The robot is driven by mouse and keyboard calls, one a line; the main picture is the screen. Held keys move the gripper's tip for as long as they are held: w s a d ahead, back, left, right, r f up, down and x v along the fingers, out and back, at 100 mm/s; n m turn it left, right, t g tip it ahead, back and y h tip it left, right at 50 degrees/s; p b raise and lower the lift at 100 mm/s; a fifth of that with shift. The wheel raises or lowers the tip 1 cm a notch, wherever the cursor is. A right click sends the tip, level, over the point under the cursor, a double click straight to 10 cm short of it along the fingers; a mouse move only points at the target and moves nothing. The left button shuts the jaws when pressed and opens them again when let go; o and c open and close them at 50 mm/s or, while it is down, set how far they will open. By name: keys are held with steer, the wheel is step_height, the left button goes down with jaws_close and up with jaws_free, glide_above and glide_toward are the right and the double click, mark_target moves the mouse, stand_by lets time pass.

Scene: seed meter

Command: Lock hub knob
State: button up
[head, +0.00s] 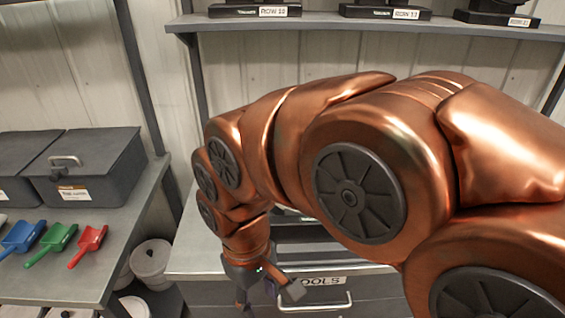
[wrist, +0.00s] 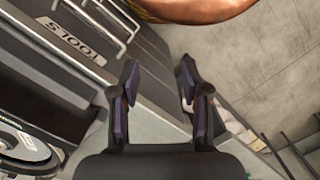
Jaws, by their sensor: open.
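My gripper (head: 265,288) hangs low at the end of my copper arm, in front of the grey drawer front marked TOOLS (head: 365,295). In the wrist view my gripper (wrist: 158,82) is open, with its two dark fingers apart and nothing between them. A dark round-edged part (wrist: 22,150) with a pale label shows at the lower left of the wrist view, cut off by the frame, to the left of my gripper. I cannot make out a hub knob in either view. My arm hides much of the bench in the head view.
A left bench (head: 60,285) holds dark lidded bins (head: 95,165) and blue, green and red scoops (head: 90,243). White buckets (head: 150,260) stand beside it. Dark labelled units (head: 385,12) sit on an upper shelf (head: 350,30). Bare floor (wrist: 270,55) shows in the wrist view.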

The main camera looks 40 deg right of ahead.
steer(key=w+d+r+n+t+p, duration=0.1)
steer(key=w+d+r+n, duration=0.15)
steer(key=w+d, duration=0.5)
steer(key=w+d+r+n, duration=0.2)
steer(key=w+d+r, duration=0.2)
steer(key=w+d, duration=0.4)
steer(key=d, duration=0.5)
steer(key=w+d+r+n, duration=0.1)
steer(key=d, duration=0.5)
steer(key=w+d+n+t, duration=0.1)
steer(key=d, duration=0.4)
steer(key=shift+d+r+p, duration=0.3)
steer(key=shift+d+p, duration=0.05)
steer(key=shift+d, duration=0.05)
steer(key=shift+d+f, duration=0.1)
steer(key=shift+d, duration=0.1)
steer(key=shift+f, duration=0.25)
steer(key=shift+w+d+f+p, duration=0.1)
steer(key=shift+f+p, duration=0.95)
steer(key=shift+f, duration=2.5)
jaws_close()
